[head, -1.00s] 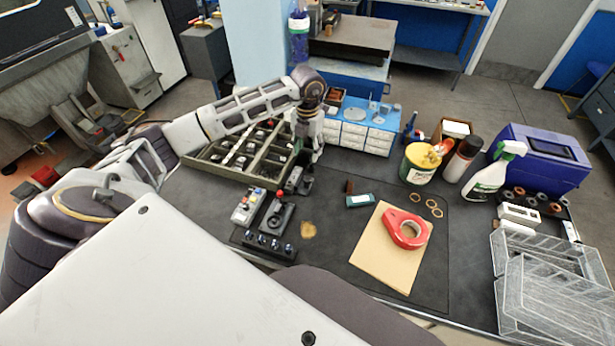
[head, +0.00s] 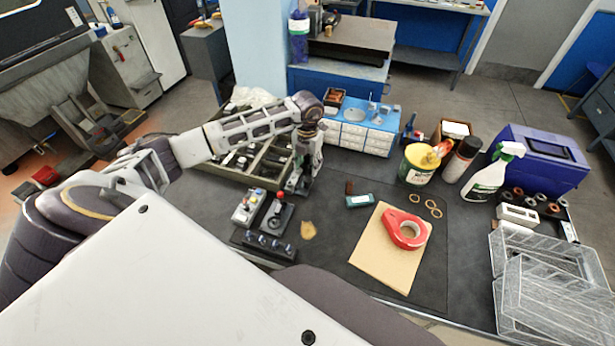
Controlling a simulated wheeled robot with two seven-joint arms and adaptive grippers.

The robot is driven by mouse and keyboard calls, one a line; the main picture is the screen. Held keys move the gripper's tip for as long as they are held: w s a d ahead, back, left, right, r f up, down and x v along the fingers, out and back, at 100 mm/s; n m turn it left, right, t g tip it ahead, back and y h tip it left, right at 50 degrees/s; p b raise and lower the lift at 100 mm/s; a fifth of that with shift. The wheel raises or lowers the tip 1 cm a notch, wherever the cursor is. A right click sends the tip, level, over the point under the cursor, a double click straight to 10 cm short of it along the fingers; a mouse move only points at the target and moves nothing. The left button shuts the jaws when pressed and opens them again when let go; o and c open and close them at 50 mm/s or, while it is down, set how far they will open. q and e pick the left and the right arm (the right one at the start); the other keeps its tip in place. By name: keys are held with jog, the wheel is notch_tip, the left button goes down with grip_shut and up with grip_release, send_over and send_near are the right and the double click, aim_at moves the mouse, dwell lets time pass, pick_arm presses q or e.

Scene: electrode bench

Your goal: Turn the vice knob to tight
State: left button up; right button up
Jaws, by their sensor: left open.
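My left gripper (head: 299,185) points down at the front right corner of the sectioned tray, low over the bench. It is open. The small dark vice is almost wholly hidden behind and below it, and its knob cannot be made out. Whether the fingers are around the knob or touching it is too small to tell. My right gripper is out of view.
A joystick box (head: 276,214), a button box (head: 247,207) and a dark knob strip (head: 268,243) stand just in front of the gripper. The sectioned tray (head: 222,172) lies behind left, blue-white drawers (head: 365,137) behind. Red tape (head: 405,228) lies on cardboard (head: 378,262) at right.

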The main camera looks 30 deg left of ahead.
aim_at(308, 181)
pick_arm(q)
jog(key=shift+f+p, duration=0.3)
jog(key=shift+f, duration=3.3)
jog(key=shift+c, duration=0.2)
jog(key=c, duration=1)
jog(key=shift+m+b, duration=0.3)
jog(key=shift+b, duration=0.05)
jog(key=o, duration=1)
jog(key=shift+o, duration=0.2)
notch_tip(308, 181, up, 12)
